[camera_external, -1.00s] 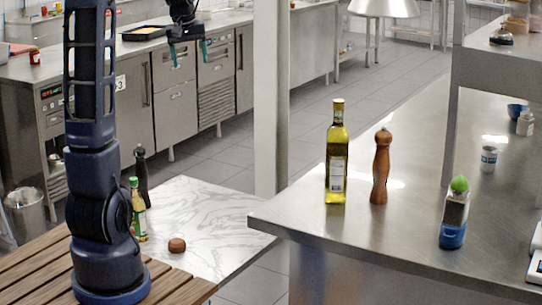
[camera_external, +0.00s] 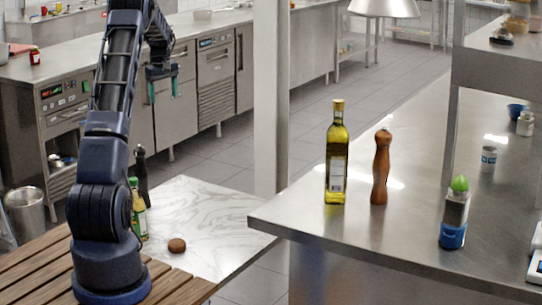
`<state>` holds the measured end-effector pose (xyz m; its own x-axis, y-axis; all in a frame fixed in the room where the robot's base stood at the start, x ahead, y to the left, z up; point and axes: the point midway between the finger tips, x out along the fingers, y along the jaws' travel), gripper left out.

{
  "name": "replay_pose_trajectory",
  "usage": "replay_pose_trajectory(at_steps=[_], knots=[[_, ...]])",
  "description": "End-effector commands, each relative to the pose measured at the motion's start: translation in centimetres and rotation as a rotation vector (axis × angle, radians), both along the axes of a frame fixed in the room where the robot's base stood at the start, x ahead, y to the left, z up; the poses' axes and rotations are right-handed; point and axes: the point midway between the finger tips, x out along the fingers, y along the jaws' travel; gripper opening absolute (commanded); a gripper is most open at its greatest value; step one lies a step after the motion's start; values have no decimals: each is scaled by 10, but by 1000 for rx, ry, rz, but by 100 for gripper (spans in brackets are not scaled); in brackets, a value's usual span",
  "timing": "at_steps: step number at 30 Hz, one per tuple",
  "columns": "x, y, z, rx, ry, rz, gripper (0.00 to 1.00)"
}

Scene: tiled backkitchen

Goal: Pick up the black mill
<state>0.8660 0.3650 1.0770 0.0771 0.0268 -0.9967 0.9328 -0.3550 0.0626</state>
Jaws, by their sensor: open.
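The black mill (camera_external: 142,176) stands upright on the white marble table, behind a small green-and-yellow bottle. Its lower part is partly hidden by that bottle and my arm. My gripper (camera_external: 163,91) hangs above and to the right of the mill in the picture, fingers pointing down. Its teal-tipped fingers are apart with nothing between them.
The small bottle (camera_external: 138,212) stands close in front of the mill. A round brown object (camera_external: 177,245) lies on the marble table (camera_external: 205,215), which is otherwise clear. A steel counter at right holds an oil bottle (camera_external: 336,160) and a wooden mill (camera_external: 380,170).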

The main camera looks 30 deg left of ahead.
Motion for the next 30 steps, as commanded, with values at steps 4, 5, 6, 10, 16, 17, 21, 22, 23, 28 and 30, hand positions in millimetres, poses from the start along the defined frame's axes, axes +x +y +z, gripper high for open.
replay_pose_trajectory(at_steps=[4, 5, 6, 10, 16, 17, 21, 22, 23, 28, 30], knots=[[9, 43, -48, -12, 22, 78, 70], [10, 52, -57, -15, 26, 93, 70], [11, 63, -70, -17, 32, 114, 70], [12, 96, -111, -26, 48, 178, 70], [9, 133, -160, -34, 67, 251, 70], [9, 136, -165, -35, 69, 258, 70], [8, 145, -177, -38, 74, 276, 70], [7, 145, -179, -38, 74, 278, 70], [7, 146, -181, -38, 74, 279, 70], [7, 146, -196, -38, 74, 280, 70], [7, 145, -207, -40, 75, 280, 70]])
